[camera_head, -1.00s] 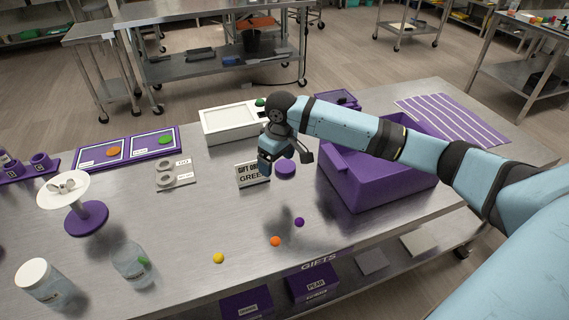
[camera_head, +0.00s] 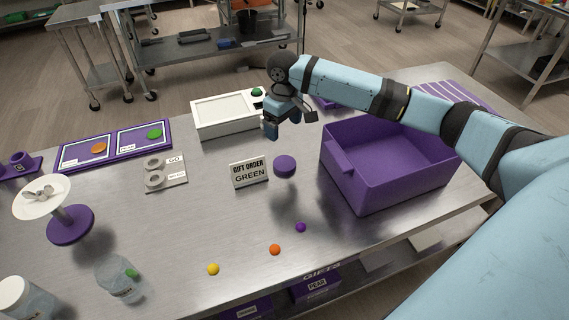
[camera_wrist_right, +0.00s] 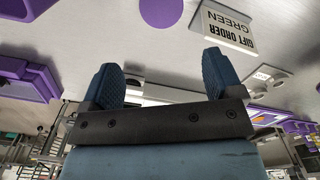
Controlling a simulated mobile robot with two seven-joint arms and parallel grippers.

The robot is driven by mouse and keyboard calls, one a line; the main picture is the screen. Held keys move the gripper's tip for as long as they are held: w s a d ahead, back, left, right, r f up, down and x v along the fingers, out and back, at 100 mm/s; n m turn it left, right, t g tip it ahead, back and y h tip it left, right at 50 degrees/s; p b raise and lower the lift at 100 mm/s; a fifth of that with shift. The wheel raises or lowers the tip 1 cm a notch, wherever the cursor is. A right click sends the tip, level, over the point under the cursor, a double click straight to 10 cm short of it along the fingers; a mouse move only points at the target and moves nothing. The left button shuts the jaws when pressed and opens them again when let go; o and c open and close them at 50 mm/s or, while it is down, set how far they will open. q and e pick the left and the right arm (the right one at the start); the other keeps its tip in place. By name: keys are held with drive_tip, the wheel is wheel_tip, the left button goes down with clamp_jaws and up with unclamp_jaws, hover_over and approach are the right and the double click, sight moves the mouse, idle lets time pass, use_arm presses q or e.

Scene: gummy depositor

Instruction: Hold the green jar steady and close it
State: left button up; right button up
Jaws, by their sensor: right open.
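A clear jar (camera_head: 119,281) with a green piece showing in it stands at the front left of the table in the head view. Its top edge looks open, with no lid seen on it. A round purple lid-like disc (camera_head: 285,166) lies beside the "GIFT ORDER GREEN" sign (camera_head: 250,175); it also shows in the right wrist view (camera_wrist_right: 161,12). My right gripper (camera_head: 271,128) is behind the disc and above the table. In the right wrist view its two fingers (camera_wrist_right: 163,80) are apart with nothing between them. My left gripper is not in view.
A large purple bin (camera_head: 375,190) stands right of the disc. A white box with a green button (camera_head: 228,115) is at the back. Yellow (camera_head: 213,269), orange (camera_head: 275,250) and purple (camera_head: 300,227) balls lie near the front edge. A white-topped jar (camera_head: 22,296) is at far left.

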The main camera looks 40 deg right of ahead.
hover_over(284, 163)
drive_tip(key=f, duration=0.8)
drive_tip(key=shift+w+d+b, duration=0.15)
drive_tip(key=shift+w+b, duration=0.15)
drive_tip(key=shift+b, duration=0.1)
drive_tip(key=f, duration=0.5)
drive_tip(key=shift+s+f+b, duration=0.15)
drive_tip(key=shift+s+b, duration=0.15)
drive_tip(key=shift+b, duration=0.05)
drive_tip(key=c, duration=0.7)
